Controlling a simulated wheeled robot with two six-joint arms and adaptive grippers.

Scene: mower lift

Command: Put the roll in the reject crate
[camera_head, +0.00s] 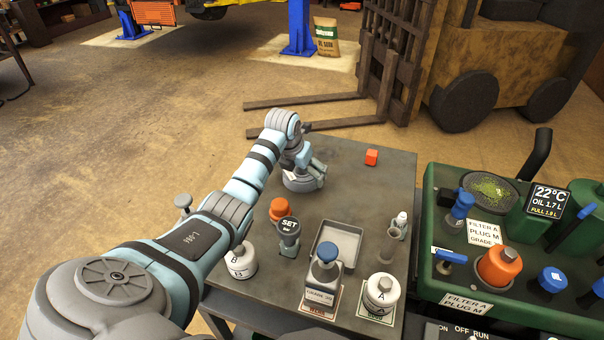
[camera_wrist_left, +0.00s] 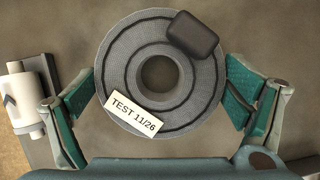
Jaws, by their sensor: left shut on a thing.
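The roll (camera_wrist_left: 160,88) is a grey ribbed disc with dark rings, a centre hole, a dark block on its top and a label reading TEST 11/26. In the head view the roll (camera_head: 301,183) is at the far left part of the dark table. My left gripper (camera_head: 303,168) points down over it. In the left wrist view the green-padded fingers of my left gripper (camera_wrist_left: 160,102) are shut on the roll from both sides. I cannot tell whether the roll touches the table. No crate marked reject can be made out; an orange-red slatted container (camera_head: 154,12) stands far off at the upper left. My right gripper is not in view.
A green machine (camera_head: 432,262) stands right; forklift forks (camera_head: 310,101) lie behind. Left floor is open.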

